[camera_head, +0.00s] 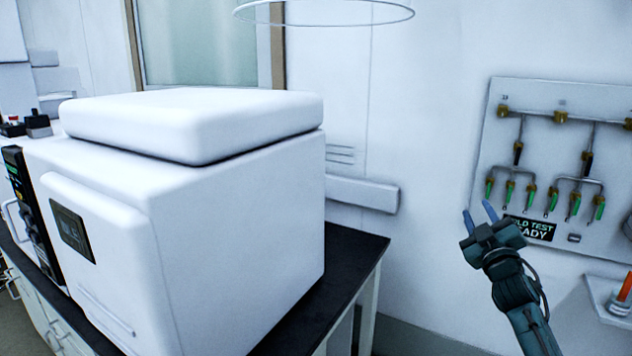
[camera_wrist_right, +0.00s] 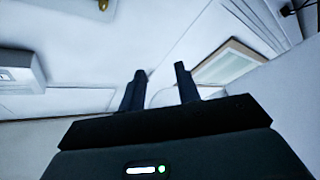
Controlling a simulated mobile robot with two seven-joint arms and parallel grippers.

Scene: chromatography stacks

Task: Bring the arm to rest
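My right gripper (camera_head: 479,213) is raised at the right of the head view, in front of the white wall. Its two blue fingertips stand apart with nothing between them. In the right wrist view the two dark fingers of the gripper (camera_wrist_right: 160,88) are also apart and empty, with wall behind them. The right arm comes up from the lower right edge and touches nothing that I can see. My left gripper is in neither view.
A large white instrument (camera_head: 240,220) stands on a dark bench top (camera_head: 352,262) at the left. A wall panel (camera_head: 497,130) with green-tipped fittings hangs behind the right gripper. A small shelf (camera_head: 607,300) holding an orange item is at the far right. Open space lies between bench and arm.

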